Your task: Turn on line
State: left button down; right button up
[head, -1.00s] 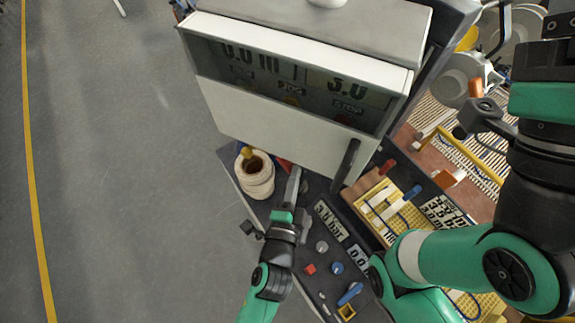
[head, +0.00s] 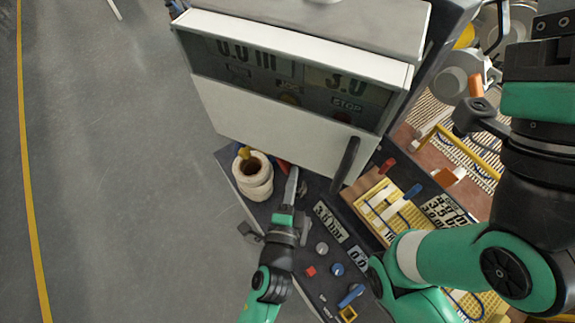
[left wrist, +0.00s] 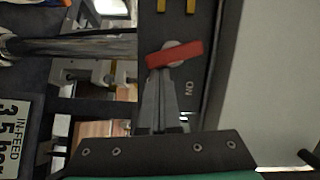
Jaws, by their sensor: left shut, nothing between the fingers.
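A red lever handle (left wrist: 175,54) on a round grey pivot sits on a dark panel marked ON in the left wrist view. It lies almost level there, its right end slightly higher. In the head view, a bit of red (head: 283,165) shows beside my fingers under the cabinet's lower edge. My left gripper (head: 292,172) is shut and empty. In the left wrist view its closed fingertips (left wrist: 161,78) are just below the lever's middle; whether they touch it I cannot tell. My right arm crosses the right of the head view, but its gripper is not in view.
The pale cabinet (head: 270,115), with a 0.0 m readout and a STOP label, overhangs my left gripper closely. A cream roll (head: 252,182) stands left of it. Knobs and gauges (head: 322,248) line the dark panel to its right. Open floor (head: 110,180) lies left.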

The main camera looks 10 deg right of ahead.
pick_arm(q)
jog(key=shift+w+a+f+m+t+b, duration=0.15)
jog(key=shift+f+m+t+b, duration=0.15)
jog(key=shift+m+b, duration=0.5)
pick_arm(e)
jog(key=shift+f, duration=0.55)
dwell(2.4)
pick_arm(q)
jog(key=shift+p, duration=0.3)
dwell(0.4)
